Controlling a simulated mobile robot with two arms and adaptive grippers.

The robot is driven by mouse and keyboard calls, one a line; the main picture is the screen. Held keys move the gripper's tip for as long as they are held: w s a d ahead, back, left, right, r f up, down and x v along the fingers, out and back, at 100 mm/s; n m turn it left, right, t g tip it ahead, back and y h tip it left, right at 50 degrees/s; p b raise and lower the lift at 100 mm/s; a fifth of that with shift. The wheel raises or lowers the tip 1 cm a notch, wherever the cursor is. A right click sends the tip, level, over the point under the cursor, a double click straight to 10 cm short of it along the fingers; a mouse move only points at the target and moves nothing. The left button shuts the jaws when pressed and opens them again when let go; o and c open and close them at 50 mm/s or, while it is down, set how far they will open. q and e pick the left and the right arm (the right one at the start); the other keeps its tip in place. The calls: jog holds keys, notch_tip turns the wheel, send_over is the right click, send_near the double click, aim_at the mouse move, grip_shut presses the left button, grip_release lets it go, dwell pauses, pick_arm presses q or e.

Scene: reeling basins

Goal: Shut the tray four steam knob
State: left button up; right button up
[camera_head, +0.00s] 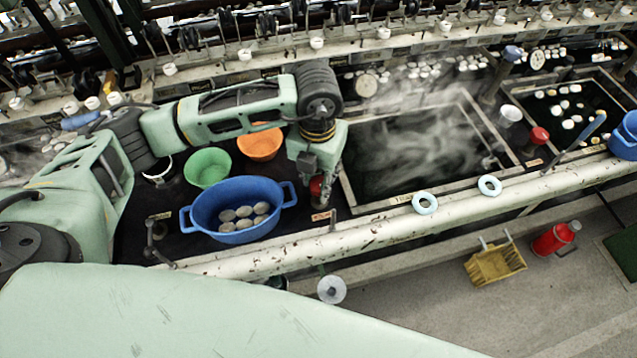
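A red steam knob (316,186) stands at the near left corner of a steaming basin (348,190). My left gripper (321,190) points down right at this knob, with a finger showing on the knob's right side. The gripper hides part of the knob, and I cannot tell if the fingers grip it. A second red knob (539,135) stands at the right, between the steaming basin and another basin (520,92). The labels on the basin rims are too small to read, so I cannot tell which is tray four. My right gripper is not in view.
A blue two-handled tub (188,213) with several grey discs, a green bowl (208,167) and an orange bowl (260,144) sit left of the gripper. Pale blue rings (425,209) lie on the front rail (380,222).

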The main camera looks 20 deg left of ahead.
aim_at(315, 181)
pick_arm(q)
jog(key=shift+a+f+m+b, duration=0.1)
jog(key=shift+a+m+b, duration=0.1)
jog(key=shift+m+b, duration=0.8)
jog(key=o, duration=1)
jog(key=shift+a, duration=0.1)
jog(key=shift+r, duration=0.3)
notch_tip(315, 181, up, 12)
jog(key=shift+f, duration=0.25)
